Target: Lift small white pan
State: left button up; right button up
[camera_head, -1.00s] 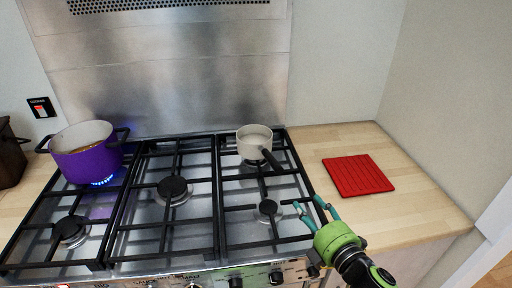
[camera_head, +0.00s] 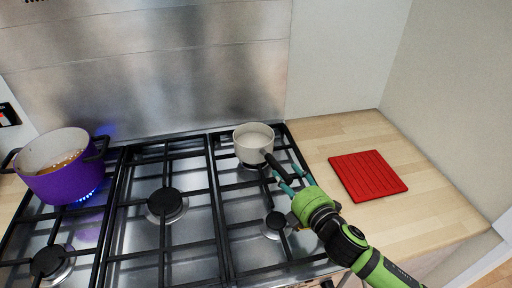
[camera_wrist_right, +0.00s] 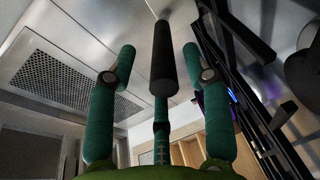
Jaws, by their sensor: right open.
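The small white pan (camera_head: 253,143) stands on the back right burner of the cooker. Its black handle (camera_head: 275,164) points toward the front right. My right gripper (camera_head: 286,173) is at the end of the handle with its teal fingers open. In the right wrist view the dark handle (camera_wrist_right: 163,58) shows between the spread fingertips of my right gripper (camera_wrist_right: 159,50), with visible gaps on both sides. The pan body is hardly visible there. My left gripper is not in view.
A purple pot (camera_head: 64,172) with food in it stands over a lit blue flame at the left. A red board (camera_head: 367,176) lies on the wooden counter (camera_head: 340,135) to the right. Black grates (camera_head: 222,222) cover the cooker. A steel wall panel stands behind.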

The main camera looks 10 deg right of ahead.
aim_at(280, 166)
jog(key=p+x, duration=0.1)
jog(key=x, duration=0.3)
jog(key=shift+w+f, duration=0.15)
jog(key=shift+w, duration=0.15)
grip_shut()
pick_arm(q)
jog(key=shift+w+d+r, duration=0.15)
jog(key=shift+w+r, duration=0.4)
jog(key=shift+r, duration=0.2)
pick_arm(e)
jog(key=shift+w+r, duration=0.15)
jog(key=shift+r, duration=0.05)
